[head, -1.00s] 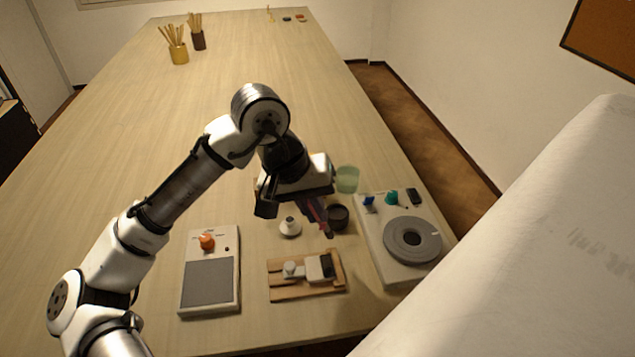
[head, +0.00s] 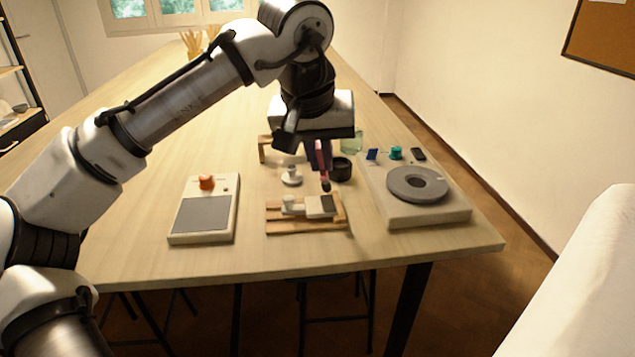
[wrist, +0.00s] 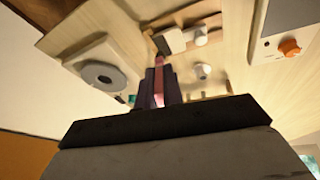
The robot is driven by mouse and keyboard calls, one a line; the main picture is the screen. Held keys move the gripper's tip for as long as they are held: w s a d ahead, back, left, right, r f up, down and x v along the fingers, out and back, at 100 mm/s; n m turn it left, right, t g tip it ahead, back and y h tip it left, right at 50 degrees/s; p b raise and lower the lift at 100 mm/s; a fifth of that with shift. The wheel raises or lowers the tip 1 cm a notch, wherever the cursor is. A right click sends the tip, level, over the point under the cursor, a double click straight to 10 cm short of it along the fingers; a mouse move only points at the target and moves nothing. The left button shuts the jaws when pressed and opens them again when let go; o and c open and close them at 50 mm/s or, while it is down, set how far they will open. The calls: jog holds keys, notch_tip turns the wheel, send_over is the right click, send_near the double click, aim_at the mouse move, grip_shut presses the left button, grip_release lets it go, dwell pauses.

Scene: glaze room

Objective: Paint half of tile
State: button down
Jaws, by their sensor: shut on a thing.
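My gripper (head: 320,155) is shut on a brush (head: 325,173) with a pinkish-red handle and a dark tip, pointing down. A small tile (head: 314,207) sits in a wooden holder (head: 285,230); it looks pale on the left and dark on the right. The brush tip is just above or at the tile's dark part; I cannot tell if it touches. In the wrist view the brush (wrist: 159,82) reaches toward the tile (wrist: 174,40). A white knob (head: 289,204) is at the holder's left. A dark cup (head: 341,170) stands behind and right of the brush.
A device with an orange knob (head: 206,183) lies left of the holder. A panel with a grey turntable (head: 418,184) lies to the right. A small white piece (head: 291,177) and a green glass (head: 352,142) stand behind. The table's front edge is near.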

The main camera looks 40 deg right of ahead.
jog(key=shift+s+f, duration=0.15)
jog(key=shift+s, duration=0.05)
notch_tip(320, 180, down, 3)
jog(key=b, duration=0.4)
jog(key=shift+f, duration=0.1)
jog(key=shift+f, duration=0.1)
jog(key=shift+f, duration=0.45)
jog(key=shift+f, duration=0.15)
dwell(0.6)
jog(key=shift+w, duration=0.15)
jog(key=shift+w+d+p, duration=0.45)
jog(key=shift+w+p, duration=0.25)
jog(key=shift+p, duration=0.05)
jog(key=shift+w+d+p, duration=0.4)
jog(key=shift+w+p, duration=0.25)
jog(key=shift+p, duration=0.05)
jog(key=shift+w+d+p, duration=0.45)
jog(key=shift+w+p, duration=0.25)
jog(key=shift+p, duration=0.05)
